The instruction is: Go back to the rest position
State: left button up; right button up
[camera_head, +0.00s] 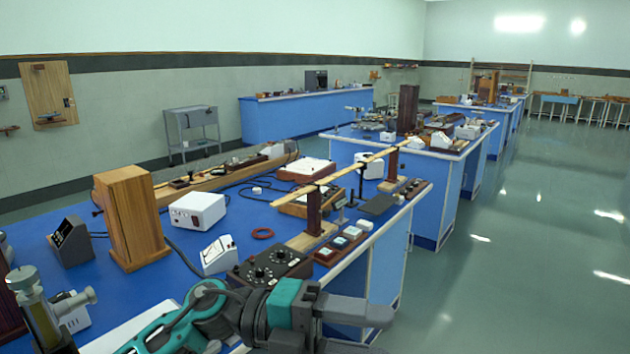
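My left arm, teal and grey, comes in along the bottom edge from the lower left. Its grey gripper (358,328) points right, just past the front corner of the nearest blue bench (180,290). Two grey finger parts show, one above the other, with a gap between them and nothing seen held. The lower part is cut by the bottom edge of the picture. My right gripper is not in view.
Close to my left arm are a black dial box (270,266), a white meter (219,255) and a brass-and-grey instrument (45,310). A wooden box (131,217) stands farther left. Free floor (520,270) lies to the right, with more blue benches behind.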

pick_arm(q)
jog(key=w+a+f+n+t+y+b, duration=0.1)
jog(key=w+a+f+n+t, duration=0.3)
jog(key=n+t, duration=0.75)
jog(key=w+a+f+n+t+y, duration=0.25)
jog(key=a+f+n+t, duration=0.25)
jog(key=n+t, duration=0.6)
jog(key=s+a+f+n+g+y, duration=0.2)
jog(key=s+a+f+n+y, duration=0.2)
jog(key=f, duration=0.5)
jog(key=s+a+f+n+g+y+b, duration=0.1)
jog(key=s+a+f+n+y, duration=0.3)
jog(key=f, duration=0.5)
jog(key=s+a+f+n+g+y, duration=0.4)
jog(key=s+a+f+n, duration=0.1)
jog(key=f, duration=0.4)
jog(key=shift+s+a+b, duration=0.15)
jog(key=shift+a+b, duration=0.2)
jog(key=shift+a, duration=0.25)
jog(key=shift+r+y, duration=0.1)
jog(key=shift+y, duration=0.15)
